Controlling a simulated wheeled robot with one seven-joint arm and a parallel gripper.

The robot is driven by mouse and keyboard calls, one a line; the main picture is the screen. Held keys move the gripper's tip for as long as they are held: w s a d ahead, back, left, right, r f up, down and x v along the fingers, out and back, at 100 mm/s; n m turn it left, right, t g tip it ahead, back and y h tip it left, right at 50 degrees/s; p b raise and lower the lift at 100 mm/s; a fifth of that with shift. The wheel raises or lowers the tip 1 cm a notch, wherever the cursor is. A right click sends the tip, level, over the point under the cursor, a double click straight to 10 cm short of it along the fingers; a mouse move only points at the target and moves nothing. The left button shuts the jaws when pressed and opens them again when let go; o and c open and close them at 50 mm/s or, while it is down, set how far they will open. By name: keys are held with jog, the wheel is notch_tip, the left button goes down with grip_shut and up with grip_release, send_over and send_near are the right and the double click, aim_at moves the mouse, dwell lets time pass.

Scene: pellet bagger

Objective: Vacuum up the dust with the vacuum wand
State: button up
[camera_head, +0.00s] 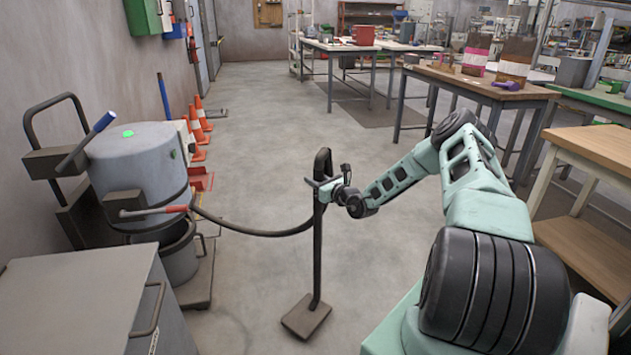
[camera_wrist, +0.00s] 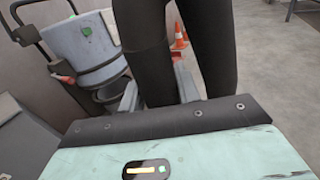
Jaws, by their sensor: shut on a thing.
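The vacuum wand (camera_head: 317,245) stands nearly upright in the middle of the floor in the head view. It is a dark tube with a bent top and a flat brown floor head (camera_head: 306,316) at the bottom. My gripper (camera_head: 322,186) is shut on the wand's upper part. In the wrist view the dark tube (camera_wrist: 145,45) fills the middle, close to my gripper. A dark hose (camera_head: 250,232) runs from the wand to the grey vacuum drum (camera_head: 140,170) at the left. I cannot make out any dust on the floor.
A grey cabinet (camera_head: 85,300) stands at the front left. Orange cones (camera_head: 195,128) line the left wall. Workbenches, including a wooden one (camera_head: 480,88) with bags on it, stand at the right. The floor between is clear.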

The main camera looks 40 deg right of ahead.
jog(key=shift+f+b, duration=0.45)
jog(key=shift+f, duration=0.15)
jog(key=shift+a+r+p, duration=0.3)
jog(key=shift+a+p, duration=0.05)
jog(key=shift+p, duration=0.25)
jog(key=s+a+p, duration=0.2)
jog(key=a+p, duration=0.8)
jog(key=a, duration=0.5)
jog(key=shift+s+f, duration=0.15)
jog(key=shift+a, duration=0.1)
